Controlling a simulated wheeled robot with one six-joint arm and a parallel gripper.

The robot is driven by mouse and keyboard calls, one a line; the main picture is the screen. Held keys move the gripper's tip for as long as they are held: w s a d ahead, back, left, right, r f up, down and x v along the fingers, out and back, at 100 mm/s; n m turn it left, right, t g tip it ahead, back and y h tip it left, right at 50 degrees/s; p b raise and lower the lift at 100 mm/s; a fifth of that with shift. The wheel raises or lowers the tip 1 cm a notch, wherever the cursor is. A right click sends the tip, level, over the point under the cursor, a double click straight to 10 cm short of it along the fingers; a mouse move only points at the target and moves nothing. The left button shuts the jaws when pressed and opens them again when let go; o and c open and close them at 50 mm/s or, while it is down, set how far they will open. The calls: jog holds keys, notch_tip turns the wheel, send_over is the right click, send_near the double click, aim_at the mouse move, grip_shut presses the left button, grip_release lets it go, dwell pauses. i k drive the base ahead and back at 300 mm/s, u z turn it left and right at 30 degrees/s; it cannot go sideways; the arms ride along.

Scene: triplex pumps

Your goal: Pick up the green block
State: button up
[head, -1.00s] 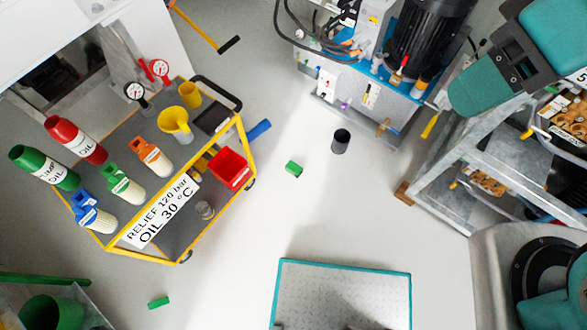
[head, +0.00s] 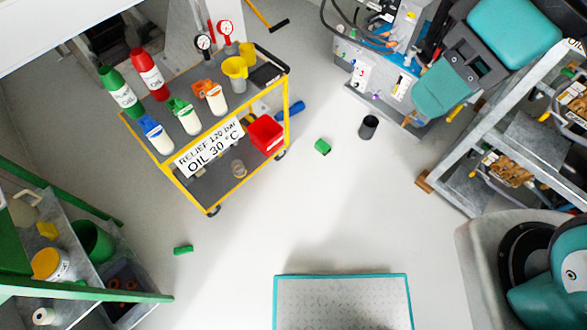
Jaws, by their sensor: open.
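A small green block (head: 322,146) lies on the pale floor in the head view, right of the yellow cart and left of a dark cup. A second small green piece (head: 183,250) lies on the floor at lower left, in front of the cart. It looks longer and flatter. Both lie apart from other things, with nothing covering them. My gripper is not clearly visible; only teal and grey parts of my arm show at upper right and lower right.
A yellow-framed cart (head: 208,207) carries bottles, funnels and a red bin (head: 265,134). A dark cup (head: 368,127) stands near the pump unit (head: 385,95). A green-framed shelf (head: 100,295) is at lower left, a grey metal rack (head: 465,190) at right. The middle floor is clear.

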aim_at(322, 148)
jog(key=u, duration=0.15)
jog(key=k, duration=0.5)
jog(key=u, duration=0.7)
jog(key=i, duration=1.4)
jog(key=z, duration=1.3)
jog(key=i, duration=0.45)
jog(key=z, duration=0.4)
